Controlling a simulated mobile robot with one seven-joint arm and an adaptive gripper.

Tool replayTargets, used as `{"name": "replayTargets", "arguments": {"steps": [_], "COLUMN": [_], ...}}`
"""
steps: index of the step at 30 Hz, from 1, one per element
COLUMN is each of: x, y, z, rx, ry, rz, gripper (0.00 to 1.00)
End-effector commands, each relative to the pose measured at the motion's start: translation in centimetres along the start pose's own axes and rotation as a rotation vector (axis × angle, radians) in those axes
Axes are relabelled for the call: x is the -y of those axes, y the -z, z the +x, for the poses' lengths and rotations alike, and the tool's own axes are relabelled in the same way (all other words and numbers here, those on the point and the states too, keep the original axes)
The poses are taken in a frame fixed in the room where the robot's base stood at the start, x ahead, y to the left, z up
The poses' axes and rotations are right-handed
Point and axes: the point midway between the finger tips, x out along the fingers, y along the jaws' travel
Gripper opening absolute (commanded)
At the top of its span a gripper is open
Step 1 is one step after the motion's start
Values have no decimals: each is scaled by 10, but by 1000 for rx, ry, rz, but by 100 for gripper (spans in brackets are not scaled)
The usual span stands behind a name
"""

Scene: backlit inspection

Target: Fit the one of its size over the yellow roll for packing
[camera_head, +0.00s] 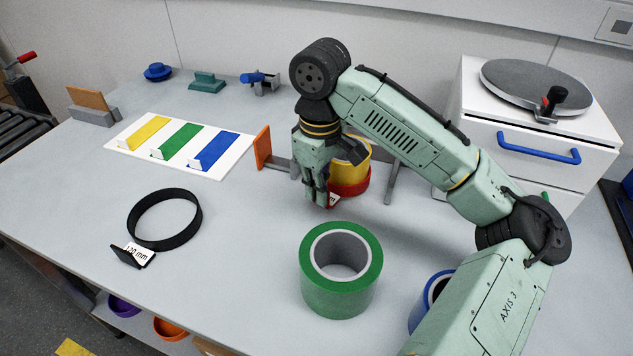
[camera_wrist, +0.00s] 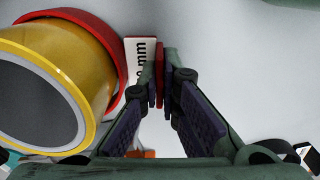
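The yellow roll (camera_head: 357,155) stands upright on the bench behind my gripper, and the red ring (camera_head: 352,187) is around its lower part. In the wrist view the yellow roll (camera_wrist: 75,60) fills the left side, with the red ring (camera_wrist: 108,35) around its far end. My gripper (camera_head: 322,198) is low beside the roll. In the wrist view its fingertips (camera_wrist: 160,85) close on the red tab of the ring, next to a white label ending in "mm". The black ring (camera_head: 135,225), tagged 120 mm, lies flat at left.
A green roll (camera_head: 310,285) stands in front, and a blue roll (camera_head: 420,312) is partly behind my arm. A white board (camera_head: 225,168) with yellow, green and blue strips lies behind left. A drawer cabinet (camera_head: 590,130) stands at right.

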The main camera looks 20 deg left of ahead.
Motion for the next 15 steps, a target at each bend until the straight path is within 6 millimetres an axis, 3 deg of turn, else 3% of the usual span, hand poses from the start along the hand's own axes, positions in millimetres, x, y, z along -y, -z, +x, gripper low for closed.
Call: {"name": "replayTargets", "arguments": {"steps": [1, 15], "x": [2, 2], "y": [0, 1], "z": [10, -19], "rx": [-3, -6], "ry": [24, 20], "rz": [2, -1], "gripper": [0, 0]}}
